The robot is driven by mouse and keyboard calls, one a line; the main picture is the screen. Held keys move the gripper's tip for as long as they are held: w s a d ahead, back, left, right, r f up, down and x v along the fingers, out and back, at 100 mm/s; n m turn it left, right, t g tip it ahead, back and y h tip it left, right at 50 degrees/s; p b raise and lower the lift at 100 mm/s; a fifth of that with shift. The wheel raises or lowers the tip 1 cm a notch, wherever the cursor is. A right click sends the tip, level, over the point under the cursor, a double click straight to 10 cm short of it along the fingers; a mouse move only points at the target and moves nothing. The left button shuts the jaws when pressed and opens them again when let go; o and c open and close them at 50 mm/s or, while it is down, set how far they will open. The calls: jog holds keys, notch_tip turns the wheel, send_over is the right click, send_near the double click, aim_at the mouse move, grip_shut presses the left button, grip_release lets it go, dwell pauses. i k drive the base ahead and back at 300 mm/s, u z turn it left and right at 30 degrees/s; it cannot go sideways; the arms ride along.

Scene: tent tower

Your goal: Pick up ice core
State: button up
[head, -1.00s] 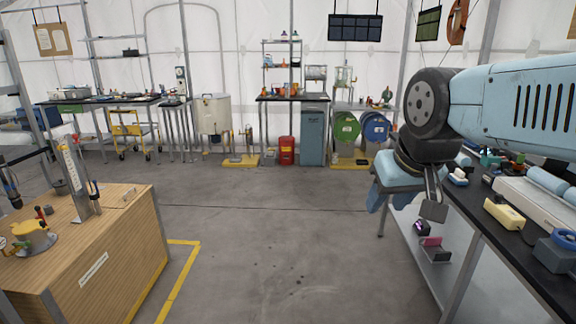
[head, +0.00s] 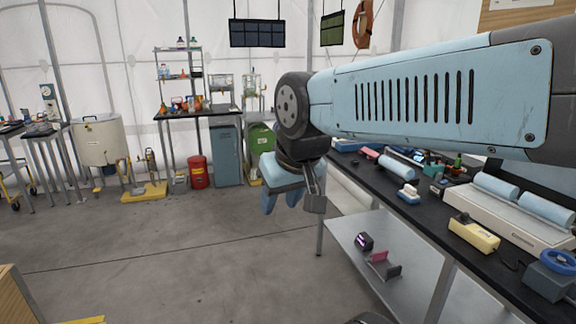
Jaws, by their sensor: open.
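Several pale blue cylinders that look like ice cores lie on the black-topped bench at right. One cylinder (head: 397,165) lies farther back on the bench. Two more, a left cylinder (head: 495,186) and a right cylinder (head: 546,210), lie on a white tray-like unit (head: 510,222). My gripper (head: 281,205) hangs open and empty over the floor, left of the bench, with its blue fingers pointing down. It is apart from every cylinder. My arm crosses the upper right and hides part of the scene behind it.
The bench top (head: 420,222) also holds a yellow device (head: 474,233), a small white-and-blue item (head: 408,194) and a blue-wheeled device (head: 555,272). A lower shelf (head: 350,236) carries small items. A red bin (head: 198,172) stands at the back. The central floor is clear.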

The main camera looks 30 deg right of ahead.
aim_at(405, 172)
jog(key=z, duration=0.3)
jog(key=i, duration=1.1)
jog(key=z, duration=0.85)
jog(key=i, duration=0.75)
jog(key=z, duration=0.4)
jog(key=k, duration=0.9)
jog(key=z, duration=0.2)
jog(key=i, duration=0.9)
jog(key=u, duration=0.1)
